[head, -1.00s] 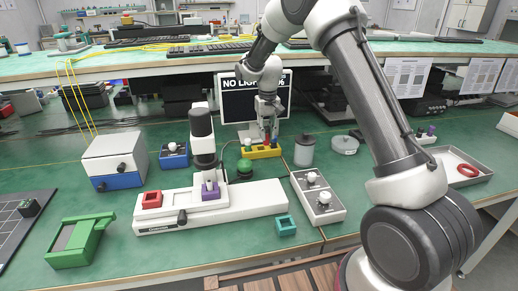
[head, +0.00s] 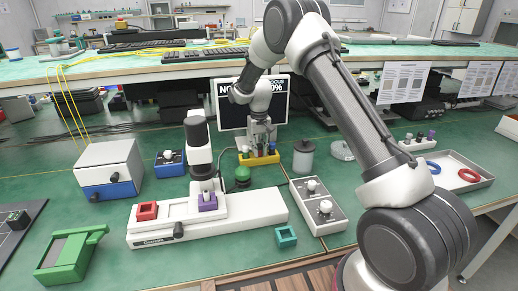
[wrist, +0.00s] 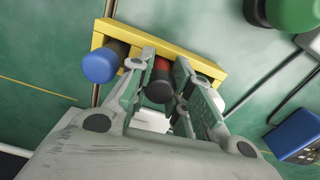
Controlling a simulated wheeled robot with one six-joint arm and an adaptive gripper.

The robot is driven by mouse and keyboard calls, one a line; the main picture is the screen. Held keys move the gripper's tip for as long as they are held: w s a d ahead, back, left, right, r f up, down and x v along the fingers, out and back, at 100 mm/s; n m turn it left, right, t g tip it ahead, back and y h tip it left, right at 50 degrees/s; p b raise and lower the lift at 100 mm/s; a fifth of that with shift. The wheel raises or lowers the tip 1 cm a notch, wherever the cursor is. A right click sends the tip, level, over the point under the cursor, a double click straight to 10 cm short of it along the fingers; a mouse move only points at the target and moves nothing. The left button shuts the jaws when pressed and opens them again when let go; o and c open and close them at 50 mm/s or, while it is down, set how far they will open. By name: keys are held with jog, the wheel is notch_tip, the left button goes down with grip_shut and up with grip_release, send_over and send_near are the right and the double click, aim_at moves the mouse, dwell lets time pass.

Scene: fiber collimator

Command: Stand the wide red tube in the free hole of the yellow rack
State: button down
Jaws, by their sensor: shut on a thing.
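The yellow rack (head: 262,159) stands on the green bench in front of the monitor; it also shows in the wrist view (wrist: 108,34). My gripper (head: 262,143) is over the rack's middle. In the wrist view my gripper (wrist: 164,92) is shut on the wide red tube (wrist: 162,66), whose near end is dark. The tube is upright at the rack between two others: a blue-topped tube (wrist: 100,67) on the left and a white-topped one (wrist: 215,99) on the right. The fingers hide the tube's lower part, so I cannot tell how deep it sits in the hole.

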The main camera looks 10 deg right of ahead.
jog(key=c, duration=1.3)
grip_release()
jog(key=shift+r, duration=0.1)
